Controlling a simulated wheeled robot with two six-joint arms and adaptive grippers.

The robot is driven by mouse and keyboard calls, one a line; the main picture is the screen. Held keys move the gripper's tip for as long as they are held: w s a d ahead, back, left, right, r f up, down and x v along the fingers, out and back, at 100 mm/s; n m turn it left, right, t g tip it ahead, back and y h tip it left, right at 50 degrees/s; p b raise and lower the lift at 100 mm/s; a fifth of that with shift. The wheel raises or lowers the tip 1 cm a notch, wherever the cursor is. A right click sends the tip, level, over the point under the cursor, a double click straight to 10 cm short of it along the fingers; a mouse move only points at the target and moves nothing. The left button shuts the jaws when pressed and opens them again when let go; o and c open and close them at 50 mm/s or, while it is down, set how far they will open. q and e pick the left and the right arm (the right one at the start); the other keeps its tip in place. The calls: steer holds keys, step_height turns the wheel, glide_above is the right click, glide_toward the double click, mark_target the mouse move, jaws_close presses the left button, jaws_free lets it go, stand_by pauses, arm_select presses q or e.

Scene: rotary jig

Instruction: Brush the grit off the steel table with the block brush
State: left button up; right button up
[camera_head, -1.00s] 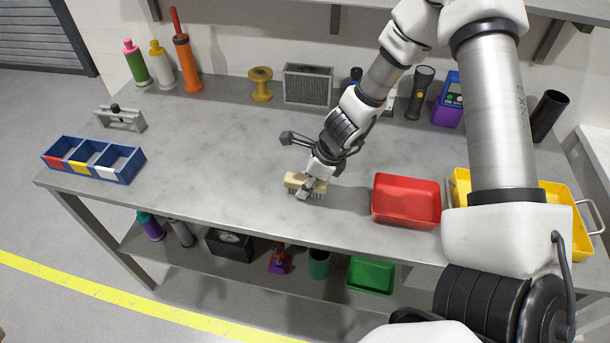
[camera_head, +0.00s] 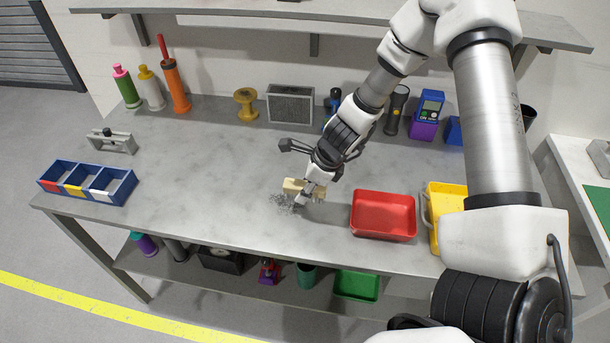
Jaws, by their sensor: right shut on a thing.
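The block brush (camera_head: 292,186) has a pale wooden body and is near the front middle of the steel table (camera_head: 200,180). My right gripper (camera_head: 305,192) is shut on the brush from above and hides part of it. A patch of dark grey grit (camera_head: 284,202) lies on the table just in front of and below the brush. Whether the bristles touch the table is hard to tell. My left gripper is not in view.
A red tray (camera_head: 383,216) stands right of the brush, with a yellow tray (camera_head: 446,202) beyond it. A blue three-compartment bin (camera_head: 86,183) is at the left. Bottles, a yellow spool (camera_head: 246,104) and a grey vented box (camera_head: 290,104) line the back. The table's left middle is clear.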

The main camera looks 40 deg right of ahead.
steer(key=shift+r+p, duration=1)
steer(key=shift+r, duration=0.3)
